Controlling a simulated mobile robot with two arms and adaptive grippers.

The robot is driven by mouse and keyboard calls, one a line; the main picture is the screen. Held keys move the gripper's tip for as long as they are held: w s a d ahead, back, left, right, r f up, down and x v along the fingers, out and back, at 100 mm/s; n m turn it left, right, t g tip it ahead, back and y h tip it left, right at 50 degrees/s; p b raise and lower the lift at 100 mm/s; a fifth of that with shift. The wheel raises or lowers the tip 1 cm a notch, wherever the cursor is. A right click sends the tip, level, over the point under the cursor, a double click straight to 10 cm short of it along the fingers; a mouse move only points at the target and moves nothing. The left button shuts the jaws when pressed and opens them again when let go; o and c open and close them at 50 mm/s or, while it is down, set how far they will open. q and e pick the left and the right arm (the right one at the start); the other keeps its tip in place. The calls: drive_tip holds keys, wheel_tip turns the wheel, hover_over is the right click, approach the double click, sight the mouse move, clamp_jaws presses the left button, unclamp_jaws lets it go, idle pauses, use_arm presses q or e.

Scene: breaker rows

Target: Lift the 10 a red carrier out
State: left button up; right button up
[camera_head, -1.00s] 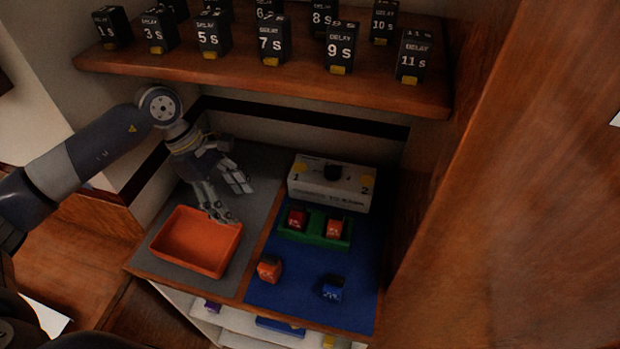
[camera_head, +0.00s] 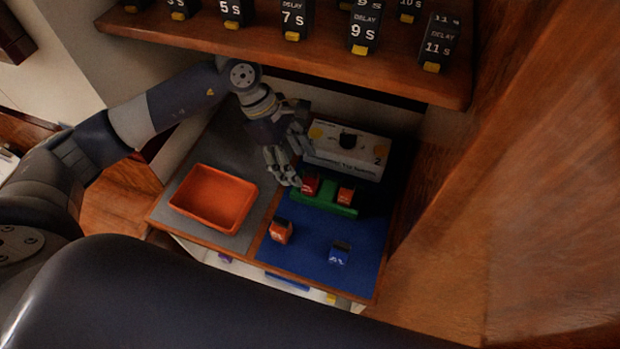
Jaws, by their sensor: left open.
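A red carrier (camera_head: 311,185) sits in the left slot of the green holder (camera_head: 327,204) on the blue mat. An orange-red carrier (camera_head: 346,194) sits in the slot to its right. The markings on both are too small to read. My left gripper (camera_head: 297,164) is open, just up and left of the red carrier, with its lower fingertip close to that carrier's left side. I cannot tell whether they touch. My right gripper is out of view.
An orange tray (camera_head: 173,200) lies on the grey mat at left. An orange carrier (camera_head: 281,231) and a blue carrier (camera_head: 340,253) stand on the blue mat (camera_head: 310,245). A wooden shelf (camera_head: 300,55) with delay blocks overhangs.

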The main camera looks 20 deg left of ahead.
sight(310, 172)
use_arm(q)
drive_tip(key=shift+s+d+r+p, duration=0.1)
drive_tip(key=shift+d+r+p, duration=0.1)
drive_tip(key=shift+d, duration=0.35)
drive_tip(key=shift+d+r+p, duration=0.1)
drive_tip(key=shift+d+p, duration=0.1)
drive_tip(key=shift+d, duration=0.3)
drive_tip(key=shift+p+x, duration=0.7)
drive_tip(key=shift+x, duration=0.55)
drive_tip(key=shift+d+f, duration=0.2)
drive_tip(key=shift+f, duration=0.35)
drive_tip(key=c, duration=1.2)
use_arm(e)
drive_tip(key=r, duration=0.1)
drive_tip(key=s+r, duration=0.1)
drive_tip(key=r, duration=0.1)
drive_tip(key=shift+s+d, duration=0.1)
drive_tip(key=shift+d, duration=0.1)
